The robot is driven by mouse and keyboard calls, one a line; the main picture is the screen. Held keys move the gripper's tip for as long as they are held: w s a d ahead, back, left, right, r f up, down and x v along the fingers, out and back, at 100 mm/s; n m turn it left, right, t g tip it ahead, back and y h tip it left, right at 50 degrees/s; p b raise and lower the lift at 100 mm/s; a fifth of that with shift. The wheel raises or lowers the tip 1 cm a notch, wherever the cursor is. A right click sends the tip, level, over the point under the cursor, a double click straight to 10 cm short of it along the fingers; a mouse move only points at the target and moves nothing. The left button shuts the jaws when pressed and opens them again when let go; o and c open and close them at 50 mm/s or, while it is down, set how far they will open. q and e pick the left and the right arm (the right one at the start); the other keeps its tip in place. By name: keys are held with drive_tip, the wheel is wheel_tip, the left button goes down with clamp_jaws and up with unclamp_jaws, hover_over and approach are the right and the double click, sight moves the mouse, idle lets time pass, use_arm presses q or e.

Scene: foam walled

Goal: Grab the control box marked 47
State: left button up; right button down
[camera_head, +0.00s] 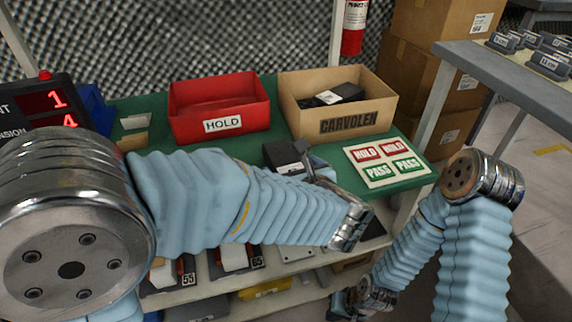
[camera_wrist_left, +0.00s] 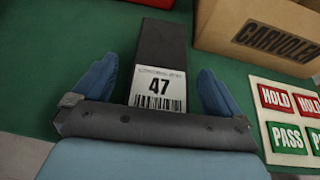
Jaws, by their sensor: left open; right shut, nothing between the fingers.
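The control box marked 47 (camera_wrist_left: 161,50) is a dark block with a white label on its near end. It lies on the green table top (camera_head: 150,106) and also shows in the head view (camera_head: 284,152), partly hidden by my left gripper. My left gripper (camera_wrist_left: 158,88) is open, with one blue finger on each side of the box's labelled end. Gaps show between the box and both fingers. My right gripper (camera_head: 342,302) is shut and empty, low beside the shelf under the table.
A red HOLD bin (camera_head: 186,112) and a cardboard CARVOLEN box (camera_head: 383,108) stand behind the control box. A HOLD/PASS sheet (camera_head: 409,172) lies to its right. A red-digit display (camera_head: 40,108) stands at the left. More labelled units sit on the shelf below.

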use_arm(q)
drive_tip(key=shift+x, duration=1)
drive_tip(key=shift+c, duration=0.3)
drive_tip(key=c, duration=1.2)
drive_tip(key=shift+r, duration=0.1)
drive_tip(key=shift+c, duration=0.2)
